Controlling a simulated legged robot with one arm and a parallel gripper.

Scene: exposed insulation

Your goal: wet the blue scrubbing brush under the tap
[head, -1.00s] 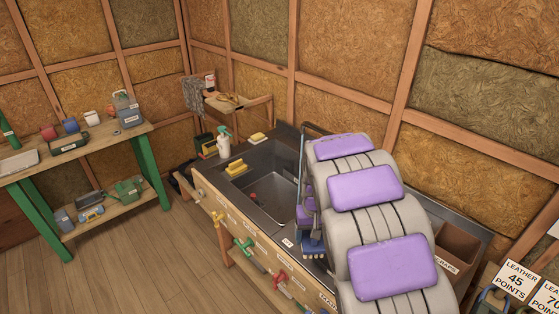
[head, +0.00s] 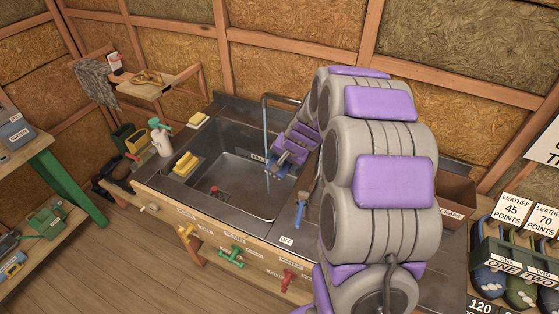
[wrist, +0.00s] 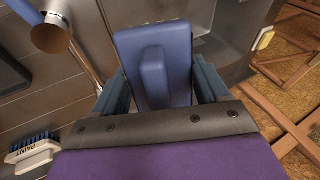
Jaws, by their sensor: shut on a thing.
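My gripper (wrist: 150,85) is shut on the blue scrubbing brush (wrist: 150,65), seen as a blue block with a raised ridge between the two teal fingers. In the head view my gripper (head: 289,152) is over the right part of the sink basin (head: 235,180), and the brush (head: 277,170) shows small and partly hidden at its end. The arched tap (head: 282,97) stands behind, and a thin pale-blue stream (head: 266,140) drops from its spout. The stream passes close to the brush; I cannot tell if they touch.
Another brush (wrist: 32,147), marked PAINT with blue bristles, lies on the counter. Yellow sponges (head: 186,164) and a spray bottle (head: 161,140) are left of the basin. Coloured valve handles (head: 231,251) line the front. A brown bin (head: 457,196) stands right of my arm.

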